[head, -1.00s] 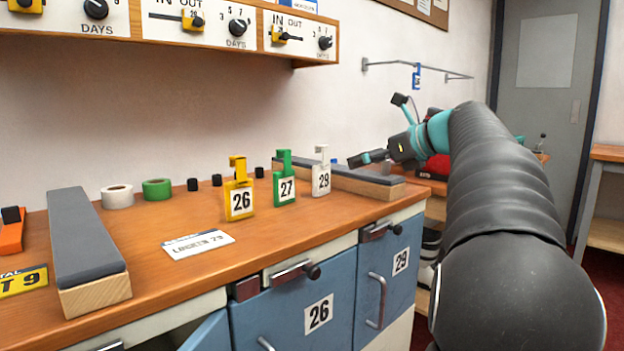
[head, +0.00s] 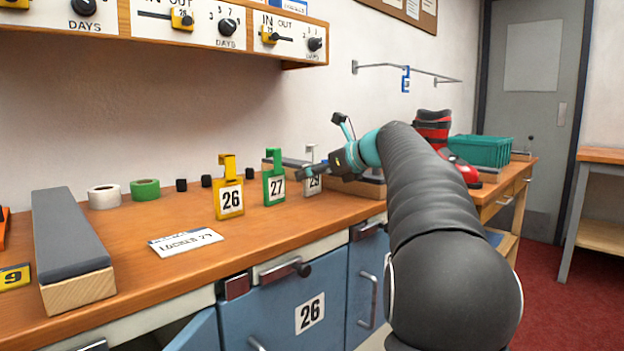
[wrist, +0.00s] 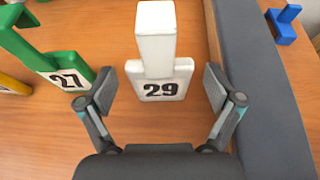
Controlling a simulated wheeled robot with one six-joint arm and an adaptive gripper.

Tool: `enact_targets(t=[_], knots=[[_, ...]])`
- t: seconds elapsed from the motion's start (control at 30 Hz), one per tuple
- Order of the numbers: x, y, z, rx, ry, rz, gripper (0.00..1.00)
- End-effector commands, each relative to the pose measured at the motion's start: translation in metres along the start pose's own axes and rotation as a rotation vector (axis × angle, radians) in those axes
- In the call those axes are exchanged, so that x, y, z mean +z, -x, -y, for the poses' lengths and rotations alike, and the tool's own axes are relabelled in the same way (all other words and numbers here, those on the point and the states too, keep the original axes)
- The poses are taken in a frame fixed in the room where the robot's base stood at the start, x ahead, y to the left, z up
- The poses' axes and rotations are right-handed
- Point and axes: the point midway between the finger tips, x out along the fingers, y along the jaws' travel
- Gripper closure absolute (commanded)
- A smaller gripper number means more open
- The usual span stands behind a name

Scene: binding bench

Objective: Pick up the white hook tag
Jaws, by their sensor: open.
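The white hook tag (head: 312,181), marked 29, stands upright on the bench; in the head view my gripper partly covers it. In the wrist view the white hook tag (wrist: 158,75) is straight ahead, between and just beyond the open fingertips. My gripper (wrist: 160,90) is open and empty, its two fingers spread to either side of the tag. In the head view my gripper (head: 312,168) is low over the bench at the tag. I cannot tell whether a finger touches it.
The green hook tag 27 (wrist: 65,68) stands close left of my gripper. The yellow hook tag 26 (head: 230,195) is farther left. A grey-topped wooden block (wrist: 255,100) lies close on the right, with a blue piece (wrist: 284,22) beyond it. A white card (head: 186,242) lies in front.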

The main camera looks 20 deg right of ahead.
Motion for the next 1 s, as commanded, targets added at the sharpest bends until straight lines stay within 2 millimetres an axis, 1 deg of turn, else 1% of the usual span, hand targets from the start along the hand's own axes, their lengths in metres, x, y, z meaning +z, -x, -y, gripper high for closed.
enact_targets(t=[0.03, 0.1, 0.27, 0.3, 0.37, 0.4, 0.47, 0.5, 0.53, 0.83, 1.0], knots=[[-0.0007, -0.0059, -0.0004, 0.001, 0.0, 0.0, 0.08], [-0.0002, -0.0089, -0.0004, 0.001, 0.0, 0.0, 0.08], [0.0001, -0.0088, -0.0001, 0.0, 0.0, 0.0, 0.08], [0.0001, -0.0088, -0.0001, 0.0, 0.0, 0.0, 0.11], [0.0001, -0.0088, -0.0001, 0.0, 0.0, 0.0, 0.26], [0.0001, -0.0088, -0.0001, 0.0, 0.0, 0.0, 0.36], [0.0001, -0.0087, -0.0001, 0.0, 0.0, 0.0, 0.51], [0.0, -0.0087, -0.0001, 0.0, 0.0, 0.0, 0.61], [0.0, -0.0087, -0.0001, 0.0, 0.0, 0.0, 0.65], [0.0005, -0.0085, -0.0001, 0.0, 0.0, 0.0, 0.66], [0.0083, -0.0054, 0.0001, -0.001, 0.002, 0.001, 0.66]])
